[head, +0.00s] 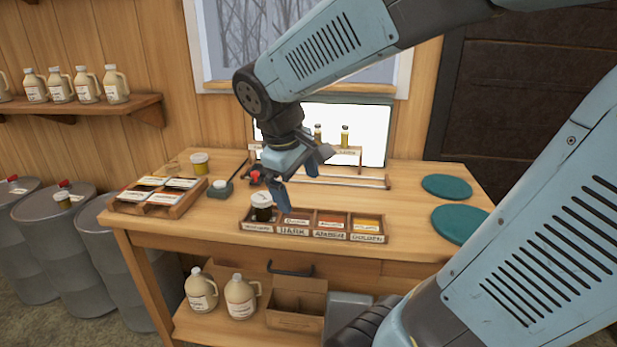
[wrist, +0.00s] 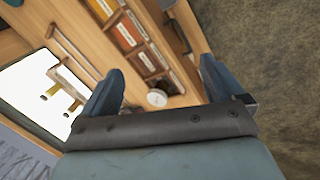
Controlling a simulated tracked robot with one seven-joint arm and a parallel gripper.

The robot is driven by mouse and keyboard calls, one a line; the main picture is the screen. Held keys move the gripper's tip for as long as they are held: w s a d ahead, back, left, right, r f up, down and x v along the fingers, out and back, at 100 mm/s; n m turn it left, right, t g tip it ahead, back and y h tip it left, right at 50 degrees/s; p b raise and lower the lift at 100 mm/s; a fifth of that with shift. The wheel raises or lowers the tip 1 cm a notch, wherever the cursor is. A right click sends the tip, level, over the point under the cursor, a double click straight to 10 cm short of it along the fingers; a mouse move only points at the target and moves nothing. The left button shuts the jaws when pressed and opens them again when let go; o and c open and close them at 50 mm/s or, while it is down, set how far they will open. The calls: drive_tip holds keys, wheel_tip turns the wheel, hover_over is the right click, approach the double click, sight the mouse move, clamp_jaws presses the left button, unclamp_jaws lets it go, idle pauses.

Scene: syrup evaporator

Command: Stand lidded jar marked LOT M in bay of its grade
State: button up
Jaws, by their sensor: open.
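A lidded jar (head: 262,208) with dark contents and a white lid stands upright in the leftmost bay of the wooden grade rack (head: 313,240). The rack's bay fronts read DARK, AMBER and GOLDEN towards the right; the leftmost label is too small to read. No LOT M marking is legible. My gripper (head: 303,176) is open and empty above the rack, just right of the jar, and apart from it. In the wrist view, the jar's white lid (wrist: 157,97) shows between the fingers of my gripper (wrist: 160,84), beyond their tips.
A yellow-banded jar (head: 199,163) stands at the back left, behind a tray of cards (head: 172,211). A small dark device (head: 220,189) sits left of the rack. Two green discs (head: 447,187) lie at right. A rail (head: 340,181) runs behind the rack.

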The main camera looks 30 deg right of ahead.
drive_tip(key=s+r+m+t+y, duration=0.3)
drive_tip(key=s+r+m, duration=0.1)
drive_tip(key=s+m, duration=0.1)
drive_tip(key=shift+s+a+m+t, duration=0.3)
drive_tip(key=shift+s+a+m, duration=0.1)
drive_tip(key=shift+s, duration=0.15)
